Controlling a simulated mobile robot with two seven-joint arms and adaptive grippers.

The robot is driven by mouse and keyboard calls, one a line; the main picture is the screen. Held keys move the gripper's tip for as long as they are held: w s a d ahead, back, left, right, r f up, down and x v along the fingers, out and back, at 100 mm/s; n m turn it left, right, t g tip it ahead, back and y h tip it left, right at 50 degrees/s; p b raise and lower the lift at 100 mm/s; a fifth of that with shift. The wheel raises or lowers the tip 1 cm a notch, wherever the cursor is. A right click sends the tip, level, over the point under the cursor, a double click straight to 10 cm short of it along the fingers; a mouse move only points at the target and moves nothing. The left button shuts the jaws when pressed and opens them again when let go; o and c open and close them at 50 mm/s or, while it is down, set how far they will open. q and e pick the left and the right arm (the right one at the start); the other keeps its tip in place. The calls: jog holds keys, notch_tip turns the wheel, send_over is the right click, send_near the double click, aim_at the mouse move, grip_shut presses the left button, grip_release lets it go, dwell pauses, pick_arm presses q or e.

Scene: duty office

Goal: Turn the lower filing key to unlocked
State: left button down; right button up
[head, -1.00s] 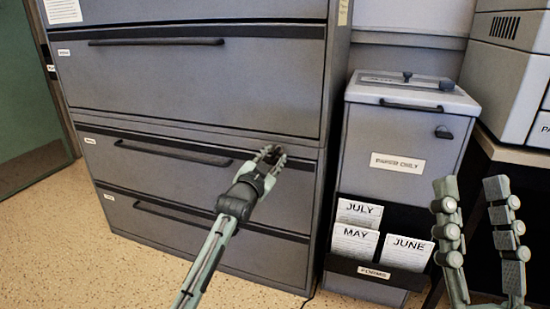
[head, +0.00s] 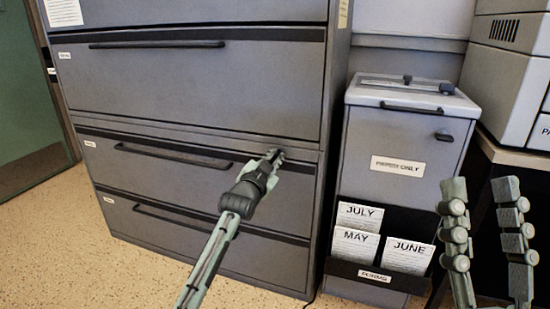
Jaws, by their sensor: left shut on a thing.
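My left gripper (head: 273,158) reaches across the lower filing cabinet (head: 270,215). Its fingertips are at the upper right corner of the front, just below the seam between the upper and lower units. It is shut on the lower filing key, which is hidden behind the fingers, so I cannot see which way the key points. My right gripper (head: 485,190) stands at the lower right, open and empty, with its two fingers apart and pointing up, in front of the dark space beside the paper bin.
The upper cabinet (head: 190,85) rises above. To the right stands a grey bin (head: 397,140) labelled for paper, with a forms rack (head: 362,272) holding JULY, MAY and JUNE cards. A printer (head: 510,75) is at far right. Speckled floor (head: 110,270) is clear at lower left.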

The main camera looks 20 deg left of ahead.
pick_arm(q)
jog(key=n+p, duration=0.3)
jog(key=p, duration=0.1)
jog(key=shift+r+n, duration=0.15)
jog(key=shift+n, duration=0.25)
jog(key=shift+n+p, duration=0.7)
jog(key=shift+n, duration=0.3)
pick_arm(e)
jog(key=w+f+g+h, duration=0.2)
jog(key=f+g, duration=0.3)
jog(key=f, duration=0.3)
jog(key=w+f+g+h, duration=0.2)
jog(key=f+g, duration=0.3)
jog(key=f, duration=0.3)
jog(key=shift+w+d+g, duration=0.4)
jog(key=shift+w+d, duration=0.05)
jog(key=shift+w, duration=0.4)
pick_arm(q)
jog(key=c, duration=1.6)
grip_release()
